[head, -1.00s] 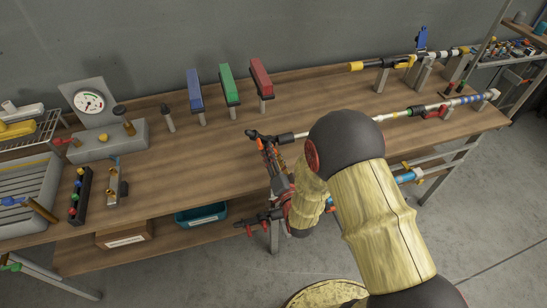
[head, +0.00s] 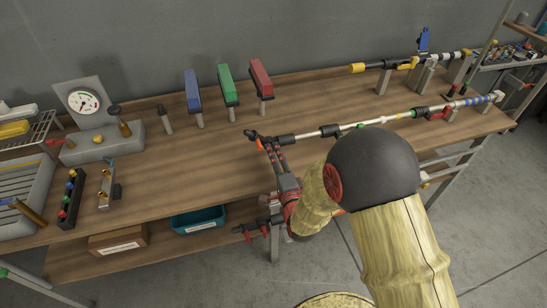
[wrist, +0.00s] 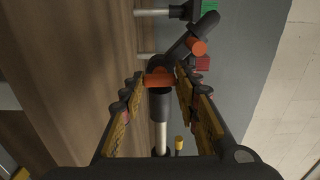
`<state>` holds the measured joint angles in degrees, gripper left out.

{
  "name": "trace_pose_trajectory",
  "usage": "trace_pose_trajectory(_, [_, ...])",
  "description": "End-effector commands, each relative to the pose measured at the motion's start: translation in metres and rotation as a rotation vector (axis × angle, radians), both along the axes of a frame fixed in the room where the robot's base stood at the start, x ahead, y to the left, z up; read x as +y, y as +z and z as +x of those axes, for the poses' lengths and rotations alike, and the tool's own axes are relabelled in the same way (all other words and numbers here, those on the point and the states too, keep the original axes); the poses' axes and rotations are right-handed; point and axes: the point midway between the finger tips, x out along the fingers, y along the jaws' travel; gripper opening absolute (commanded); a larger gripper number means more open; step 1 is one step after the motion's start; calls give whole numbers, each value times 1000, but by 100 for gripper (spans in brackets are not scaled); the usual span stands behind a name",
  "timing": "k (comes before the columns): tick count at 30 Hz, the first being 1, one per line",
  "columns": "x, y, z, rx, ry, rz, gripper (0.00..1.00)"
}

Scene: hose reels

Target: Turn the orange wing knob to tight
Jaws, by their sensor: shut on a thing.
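The orange wing knob (wrist: 159,79) sits on a black clamp around a pole in the wrist view. My gripper (wrist: 159,85) has one finger on each side of it and is shut on it. In the head view my gripper (head: 264,143) is at the left end of the long pole, near the table's front edge. A bit of orange (head: 259,144) shows there, but the grip is too small to make out. A black angled end piece with another orange part (wrist: 198,47) lies just beyond the fingertips in the wrist view.
The long white and black pole (head: 305,134) runs right along the bench. Blue (head: 193,91), green (head: 228,86) and red (head: 261,79) blocks stand on posts behind. A gauge (head: 83,102) stands at the left. A second pole (head: 405,64) lies at the back right. Bare bench top (head: 180,160) lies left of my gripper.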

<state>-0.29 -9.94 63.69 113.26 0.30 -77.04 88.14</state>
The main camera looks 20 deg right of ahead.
Motion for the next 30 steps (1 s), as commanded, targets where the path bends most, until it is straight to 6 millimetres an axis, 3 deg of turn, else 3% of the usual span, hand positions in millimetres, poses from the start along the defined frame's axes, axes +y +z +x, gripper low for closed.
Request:
trace_pose_trajectory(19, [0,-1,0,3,0,47,6])
trace_pose_trajectory(20, [0,-1,0,3,0,47,33])
trace_pose_trajectory(30, [0,-1,0,1,0,46,50])
